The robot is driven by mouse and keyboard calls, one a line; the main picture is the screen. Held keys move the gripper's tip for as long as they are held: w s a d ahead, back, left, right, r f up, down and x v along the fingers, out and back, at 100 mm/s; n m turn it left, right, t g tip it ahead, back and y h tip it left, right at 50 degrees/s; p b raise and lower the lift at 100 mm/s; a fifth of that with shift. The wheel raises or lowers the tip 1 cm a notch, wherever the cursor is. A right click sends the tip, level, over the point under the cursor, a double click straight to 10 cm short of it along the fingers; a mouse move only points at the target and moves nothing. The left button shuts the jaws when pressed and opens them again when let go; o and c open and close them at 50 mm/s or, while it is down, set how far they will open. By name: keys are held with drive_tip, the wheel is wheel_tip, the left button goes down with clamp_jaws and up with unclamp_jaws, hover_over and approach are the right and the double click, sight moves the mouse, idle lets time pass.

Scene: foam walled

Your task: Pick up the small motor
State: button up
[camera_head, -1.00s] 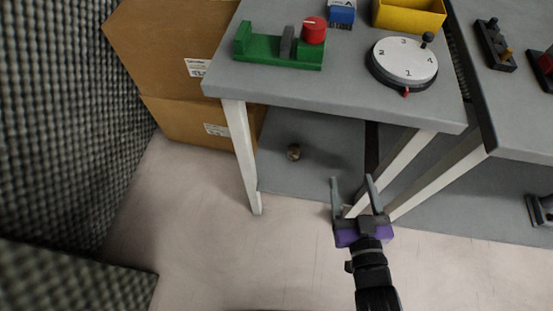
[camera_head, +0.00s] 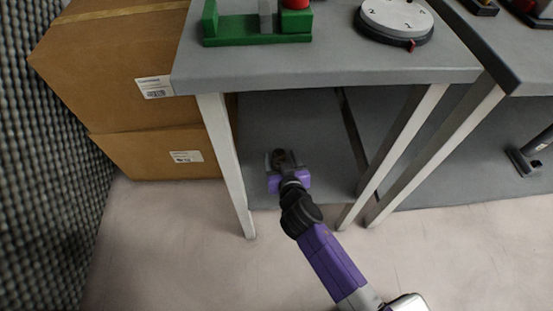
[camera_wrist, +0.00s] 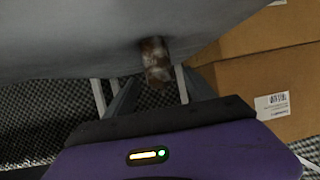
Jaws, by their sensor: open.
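The small motor (camera_head: 279,156) is a small brownish cylinder on the grey lower shelf (camera_head: 320,125) of the table. In the wrist view the motor (camera_wrist: 155,60) shows worn brown and grey patches and sits at the fingertips, nearer the right finger. My gripper (camera_head: 280,161) reaches in under the tabletop. Its two fingers are apart, one on each side of the motor in the head view. I cannot tell whether either finger touches it.
The tabletop (camera_head: 330,64) overhangs the shelf, with a green holder (camera_head: 257,30) and a round dial (camera_head: 396,17) on it. White legs (camera_head: 226,165) stand either side of my arm. Cardboard boxes (camera_head: 110,70) are stacked at the left. The floor in front is clear.

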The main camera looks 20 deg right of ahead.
drive_tip(key=b+x, duration=0.2)
drive_tip(key=x, duration=0.3)
drive_tip(key=shift+w, duration=0.15)
clamp_jaws()
